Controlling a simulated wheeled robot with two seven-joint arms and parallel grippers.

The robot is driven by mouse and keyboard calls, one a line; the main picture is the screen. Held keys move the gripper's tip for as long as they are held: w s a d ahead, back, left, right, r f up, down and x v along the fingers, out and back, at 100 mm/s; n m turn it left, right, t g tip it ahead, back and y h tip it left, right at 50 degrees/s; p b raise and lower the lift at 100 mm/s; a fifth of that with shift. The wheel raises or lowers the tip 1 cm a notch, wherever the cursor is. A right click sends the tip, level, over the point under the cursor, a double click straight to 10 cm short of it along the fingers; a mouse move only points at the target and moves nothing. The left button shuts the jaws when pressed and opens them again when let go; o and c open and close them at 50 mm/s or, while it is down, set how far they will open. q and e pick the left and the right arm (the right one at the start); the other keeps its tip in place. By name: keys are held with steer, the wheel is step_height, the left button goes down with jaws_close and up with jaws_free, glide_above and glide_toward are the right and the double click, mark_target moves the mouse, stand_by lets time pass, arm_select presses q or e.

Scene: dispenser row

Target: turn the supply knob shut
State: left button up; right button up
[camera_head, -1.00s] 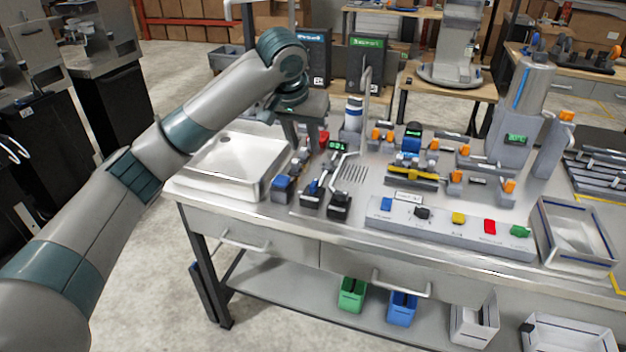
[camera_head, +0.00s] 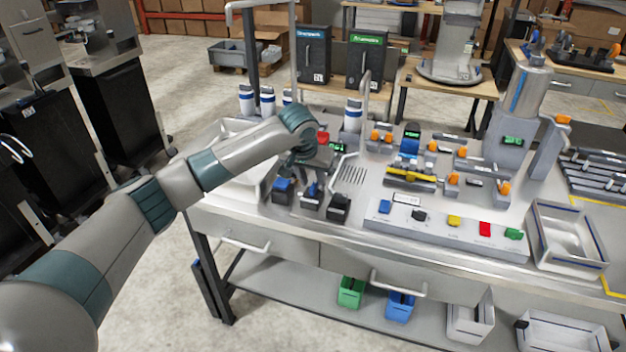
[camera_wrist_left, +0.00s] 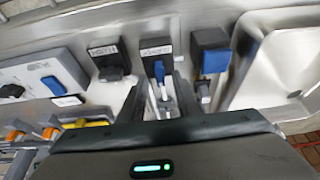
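A red knob (camera_head: 323,137) shows behind my left gripper. Three dark valve blocks stand in a row at the bench front: a blue-handled left one (camera_head: 283,188), a middle one with a blue lever (camera_head: 312,194) and a black one (camera_head: 339,206). The wrist view shows the middle block's blue lever (camera_wrist_left: 159,70), the blue handle (camera_wrist_left: 216,62) and the black handle (camera_wrist_left: 112,73). My left gripper (camera_head: 318,165) hangs above and behind the middle block. Its fingers (camera_wrist_left: 164,88) seem apart, with a narrow gap between; contact is unclear.
A sink basin (camera_head: 240,170) lies left of the blocks, partly behind my arm. A grey panel (camera_head: 440,232) with coloured knobs stands to the right. White bottles (camera_head: 353,115) and a thin upright spout (camera_head: 365,88) stand behind. An empty tray (camera_head: 566,237) is at far right.

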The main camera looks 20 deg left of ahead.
arm_select(q)
steer(key=shift+w+f, duration=0.25)
steer(key=shift+f, duration=0.4)
jaws_close()
